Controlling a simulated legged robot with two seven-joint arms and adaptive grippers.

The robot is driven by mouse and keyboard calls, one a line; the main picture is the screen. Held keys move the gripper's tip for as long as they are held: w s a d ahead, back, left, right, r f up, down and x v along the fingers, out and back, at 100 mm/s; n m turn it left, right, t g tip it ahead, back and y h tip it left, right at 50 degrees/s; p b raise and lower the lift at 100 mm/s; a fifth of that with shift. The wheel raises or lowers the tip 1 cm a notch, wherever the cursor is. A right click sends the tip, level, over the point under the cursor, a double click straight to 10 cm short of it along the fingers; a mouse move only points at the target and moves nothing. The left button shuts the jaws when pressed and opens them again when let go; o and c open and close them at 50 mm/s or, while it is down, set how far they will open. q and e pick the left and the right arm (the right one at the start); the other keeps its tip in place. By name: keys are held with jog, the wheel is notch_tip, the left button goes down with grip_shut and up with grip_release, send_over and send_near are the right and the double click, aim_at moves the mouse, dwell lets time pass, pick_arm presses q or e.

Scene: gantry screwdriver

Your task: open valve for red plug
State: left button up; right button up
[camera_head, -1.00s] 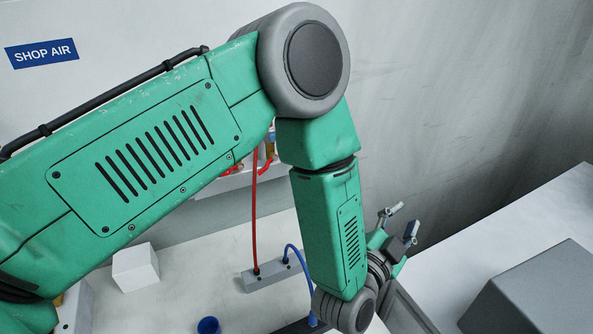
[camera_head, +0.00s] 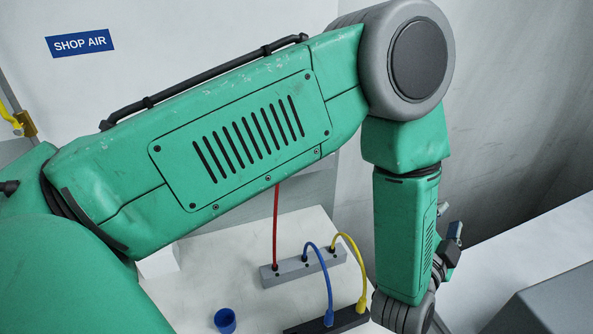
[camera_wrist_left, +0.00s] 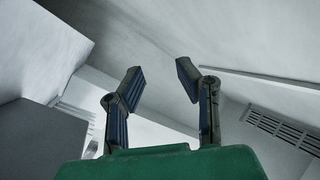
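The red hose with its plug (camera_head: 275,264) stands in the left end of a grey manifold block (camera_head: 305,266) on the table in the head view. The hose runs up behind my left arm. No valve for it shows; the wall behind the arm is hidden. My left gripper (camera_head: 451,238) is at the right of the head view, partly behind its own forearm, away from the manifold. In the left wrist view its two fingers (camera_wrist_left: 158,78) are spread apart with nothing between them. My right gripper is not in view.
A blue hose (camera_head: 322,270) and a yellow hose (camera_head: 357,265) run from the manifold to a black block (camera_head: 340,320). A blue cup (camera_head: 225,320) stands to the left. A SHOP AIR sign (camera_head: 80,43) is on the wall. A grey box (camera_head: 550,305) is at the right.

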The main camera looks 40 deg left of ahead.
pick_arm(q)
jog(key=a+n+g+y+b, duration=0.2)
jog(key=a+n+g+y, duration=0.25)
jog(key=a+y, duration=0.65)
jog(key=s+a+n+g+y+b, duration=0.1)
jog(key=s+a+n+g+y, duration=0.5)
jog(key=s+a+n+g, duration=0.5)
jog(key=w+a+m+g, duration=0.1)
jog(key=w+a+m, duration=0.1)
jog(key=a, duration=0.8)
jog(key=shift+w+r+m, duration=0.3)
jog(key=shift+r+m, duration=0.1)
jog(key=shift+m, duration=0.05)
jog(key=shift+g, duration=0.25)
